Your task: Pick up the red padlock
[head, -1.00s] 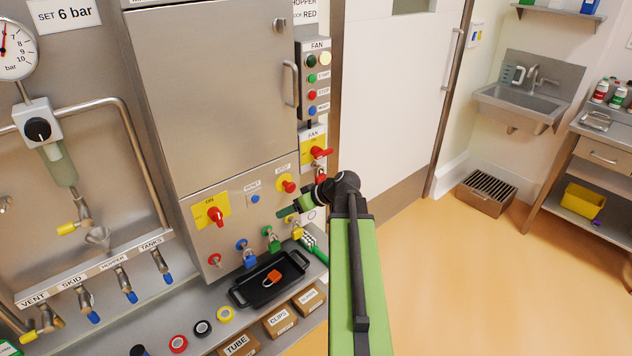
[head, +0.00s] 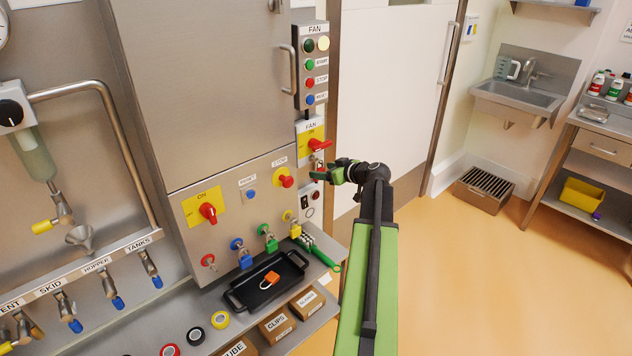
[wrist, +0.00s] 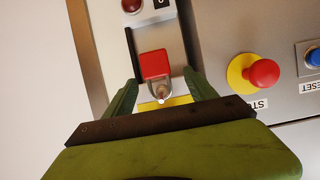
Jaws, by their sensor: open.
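The red padlock (wrist: 155,65) shows in the wrist view as a red block with a metal shackle, hanging by the yellow plate (wrist: 176,101) of the fan switch. The wrist picture is upside down, so the shackle end appears lower. My gripper (wrist: 162,80) is open, with one green finger on each side of the shackle end of the padlock. I cannot tell whether either finger touches it. In the head view my gripper (head: 322,172) is just below the red fan handle (head: 320,145) and mostly hides the padlock.
The red stop button (wrist: 263,73) on its yellow ring is close beside my gripper. An orange padlock (head: 271,279) lies in the black tray (head: 240,297). Blue, green and yellow padlocks hang on the panel above the tray. Open floor lies to the right.

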